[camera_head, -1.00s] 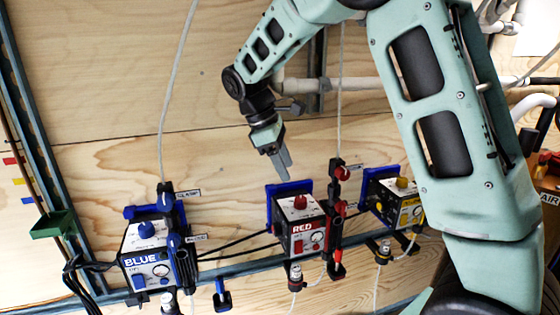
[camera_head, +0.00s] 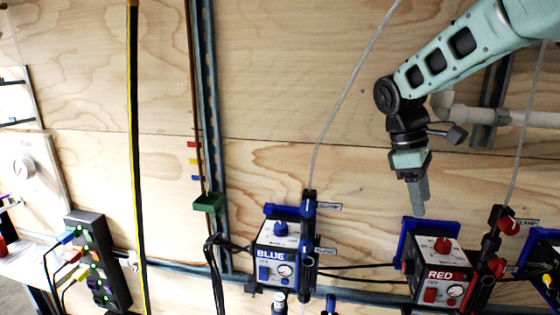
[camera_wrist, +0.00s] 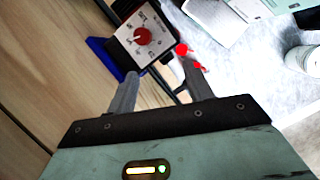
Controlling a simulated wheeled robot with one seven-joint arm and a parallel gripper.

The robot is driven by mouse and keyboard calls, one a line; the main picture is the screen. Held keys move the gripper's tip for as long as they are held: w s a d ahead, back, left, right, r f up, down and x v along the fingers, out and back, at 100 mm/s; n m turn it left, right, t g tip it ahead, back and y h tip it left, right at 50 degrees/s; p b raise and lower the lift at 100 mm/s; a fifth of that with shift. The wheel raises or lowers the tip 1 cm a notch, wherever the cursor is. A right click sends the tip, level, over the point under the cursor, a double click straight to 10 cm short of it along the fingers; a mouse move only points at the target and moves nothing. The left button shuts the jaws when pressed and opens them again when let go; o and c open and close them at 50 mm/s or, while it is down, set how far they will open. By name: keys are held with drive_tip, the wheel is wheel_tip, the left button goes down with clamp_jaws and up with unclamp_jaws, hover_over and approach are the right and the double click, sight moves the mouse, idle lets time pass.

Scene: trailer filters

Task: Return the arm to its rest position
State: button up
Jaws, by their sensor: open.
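My gripper (camera_head: 418,196) hangs from my green arm at the right of the head view, pointing down just above the RED filter box (camera_head: 438,273). In the wrist view the two grey fingers of my gripper (camera_wrist: 160,90) stand apart with nothing between them. The RED box (camera_wrist: 143,38), with its red knob, shows beyond the fingertips, apart from them.
The BLUE box (camera_head: 279,252) stands left of the RED one on the wall rail. A yellow-knobbed box (camera_head: 545,275) is partly cut off at the right. A green bin (camera_head: 208,202) and a black panel (camera_head: 97,262) are further left. The plywood wall above is mostly clear.

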drive_tip(key=s+a+f+t+y+b, duration=0.1)
drive_tip(key=s+a+f, duration=0.2)
drive_tip(key=s+a, duration=0.35)
drive_tip(key=s+a+f+y+b, duration=0.1)
drive_tip(key=s+a+f, duration=0.2)
drive_tip(key=s+a, duration=0.3)
drive_tip(key=s+a+f+m+y, duration=0.1)
drive_tip(key=s+a+f, duration=0.1)
drive_tip(key=s, duration=0.5)
drive_tip(key=s+a+f+t+b, duration=0.1)
drive_tip(key=s+a+f, duration=0.2)
drive_tip(key=s, duration=0.3)
drive_tip(key=shift+s+a+f+m+y+b, duration=0.2)
drive_tip(key=shift+s+f+m+y+b, duration=0.1)
drive_tip(key=shift+s+f+m+y, duration=0.15)
drive_tip(key=shift+w, duration=0.1)
